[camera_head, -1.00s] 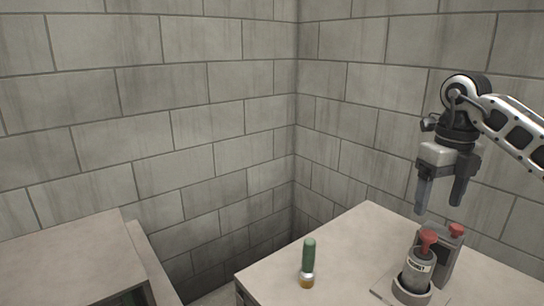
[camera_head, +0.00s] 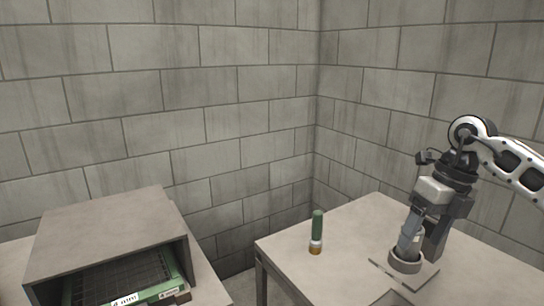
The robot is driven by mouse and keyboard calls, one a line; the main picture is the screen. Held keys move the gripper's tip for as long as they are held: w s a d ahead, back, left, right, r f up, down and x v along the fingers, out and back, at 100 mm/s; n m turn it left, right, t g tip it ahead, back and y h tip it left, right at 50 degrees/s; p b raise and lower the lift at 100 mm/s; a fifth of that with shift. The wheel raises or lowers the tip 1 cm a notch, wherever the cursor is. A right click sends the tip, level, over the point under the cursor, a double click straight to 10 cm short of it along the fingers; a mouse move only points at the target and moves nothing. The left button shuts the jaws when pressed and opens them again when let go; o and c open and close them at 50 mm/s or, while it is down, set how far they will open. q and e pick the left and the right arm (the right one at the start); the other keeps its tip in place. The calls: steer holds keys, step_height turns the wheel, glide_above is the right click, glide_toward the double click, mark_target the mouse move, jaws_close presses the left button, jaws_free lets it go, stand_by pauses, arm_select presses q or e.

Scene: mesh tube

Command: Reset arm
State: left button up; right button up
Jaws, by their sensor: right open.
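My right gripper (camera_head: 420,248) points down over the right part of the table, with its fingers low at a grey cylindrical holder (camera_head: 405,265) on a square plate. The gripper is open. It hides most of what stands in the holder and the grey block behind it, so I cannot tell whether a finger touches them. A green tube (camera_head: 317,226) with a white and amber lower end stands upright on the table, left of the gripper and apart from it. My left gripper is not in view.
The pale table (camera_head: 345,235) has free room around the green tube. At the left, a grey open-fronted box (camera_head: 110,228) holds a green-framed mesh tray (camera_head: 165,288) with white labels. A gap separates the box's surface from the table. Block walls stand behind.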

steer(key=s+a+f+m+t+y, duration=0.1)
steer(key=s+a+m+t+y, duration=0.1)
steer(key=a+y, duration=0.6)
steer(key=s+a+f+m+t+y, duration=0.1)
steer(key=s+a+f+m+y, duration=0.15)
steer(key=a, duration=0.85)
steer(key=s+a+f+m+t+y, duration=0.1)
steer(key=s+a+m+t+y, duration=0.15)
steer(key=a+y, duration=0.6)
steer(key=d+f+m+t+h, duration=0.2)
steer(key=f+m+t+h, duration=0.3)
steer(key=m, duration=0.5)
steer(key=d+f+m+t+h, duration=0.25)
steer(key=m+t+h, duration=0.35)
steer(key=m, duration=0.4)
steer(key=s+d+f+m+g+h, duration=0.2)
steer(key=s+f+m+g+h, duration=0.1)
steer(key=s+f, duration=0.3)
steer(key=s+d+f+m+g+h, duration=0.3)
steer(key=s+f+m, duration=0.3)
steer(key=f, duration=0.3)
steer(key=shift+f+h, duration=0.35)
steer(key=shift+h, duration=0.35)
